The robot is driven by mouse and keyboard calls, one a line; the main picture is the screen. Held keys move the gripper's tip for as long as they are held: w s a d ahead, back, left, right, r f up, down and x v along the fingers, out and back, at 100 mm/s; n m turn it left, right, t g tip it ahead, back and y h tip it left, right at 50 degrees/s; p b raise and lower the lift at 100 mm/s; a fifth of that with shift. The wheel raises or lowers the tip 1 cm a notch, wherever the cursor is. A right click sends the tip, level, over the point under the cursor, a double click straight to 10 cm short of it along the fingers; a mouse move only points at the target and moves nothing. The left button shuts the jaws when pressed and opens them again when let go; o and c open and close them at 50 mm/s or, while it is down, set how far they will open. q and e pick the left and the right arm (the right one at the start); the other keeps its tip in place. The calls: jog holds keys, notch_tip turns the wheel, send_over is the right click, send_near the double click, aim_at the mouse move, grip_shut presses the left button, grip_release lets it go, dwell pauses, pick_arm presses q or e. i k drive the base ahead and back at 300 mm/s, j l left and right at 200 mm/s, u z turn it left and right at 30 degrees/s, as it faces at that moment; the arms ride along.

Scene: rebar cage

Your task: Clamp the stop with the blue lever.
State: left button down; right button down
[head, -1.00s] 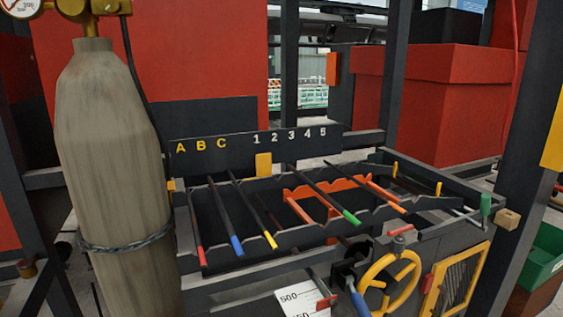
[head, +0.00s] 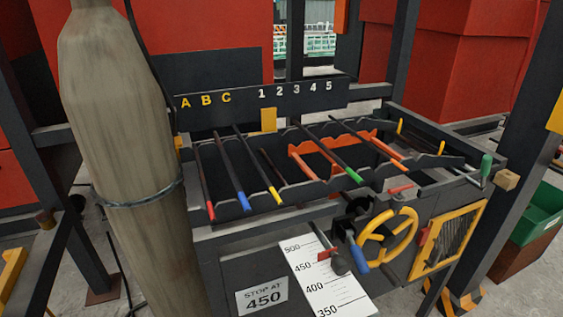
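The blue lever (head: 359,254) hangs on the front of the machine, left of the yellow handwheel (head: 389,238), with its blue grip pointing down. The stop (head: 338,262) has a dark knob and a red pointer (head: 326,254). A sign (head: 262,297) reads "STOP AT 450". Neither of my grippers is in view.
Above is a rack (head: 285,205) of bars with red, blue, yellow, green and orange ends, under a board (head: 262,100) lettered A B C and 1 to 5. A yellow-framed mesh guard (head: 447,240) is right of the handwheel.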

aim_at(361, 265)
jog(key=j+z, duration=0.1)
jog(key=z, duration=0.4)
jog(key=k+j+z, duration=0.2)
jog(key=z, duration=0.15)
jog(key=k+j+z, duration=0.4)
jog(key=k+j, duration=0.3)
jog(key=k+j+z, duration=0.1)
jog(key=k+j, duration=0.3)
jog(key=k, duration=0.15)
